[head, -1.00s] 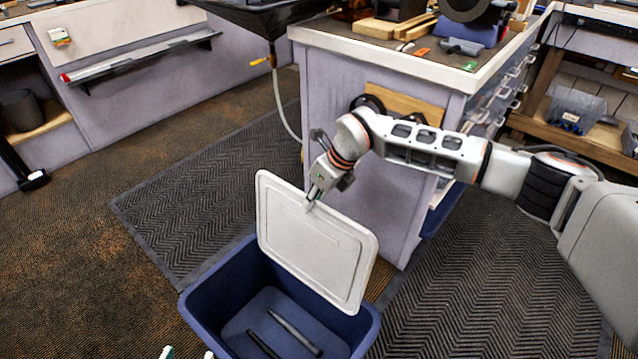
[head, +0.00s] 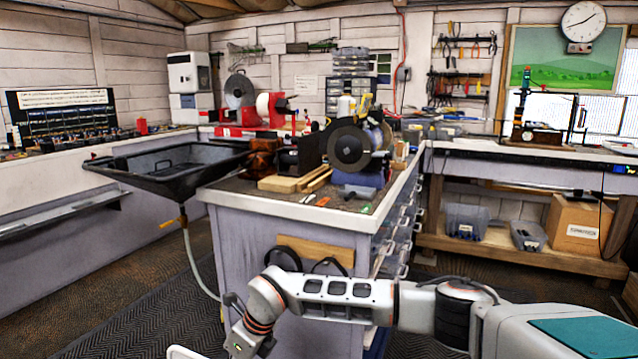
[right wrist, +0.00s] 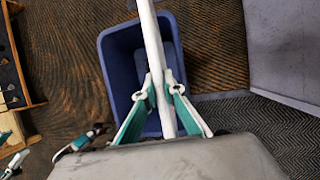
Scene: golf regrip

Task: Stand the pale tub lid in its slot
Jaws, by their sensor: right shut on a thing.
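My right gripper (right wrist: 160,85) is shut on the pale tub lid (right wrist: 152,40), which shows edge-on as a long white strip between the fingers. In the head view only a corner of the lid (head: 184,352) shows at the bottom edge, and the right fingertips are out of frame. Below the lid in the right wrist view is the blue tub (right wrist: 115,70), with its top open. My left gripper (right wrist: 48,153) shows at the lower left of that view, its fingers apart and nothing seen between them. I cannot make out the lid's slot in either view.
A workbench (head: 290,250) with tools on top stands close behind my right arm. A black sink tray (head: 175,165) juts out at left. A back bench (head: 500,235) has a lower shelf holding bins and a cardboard box (head: 580,225). Dark matting (head: 140,320) covers the floor.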

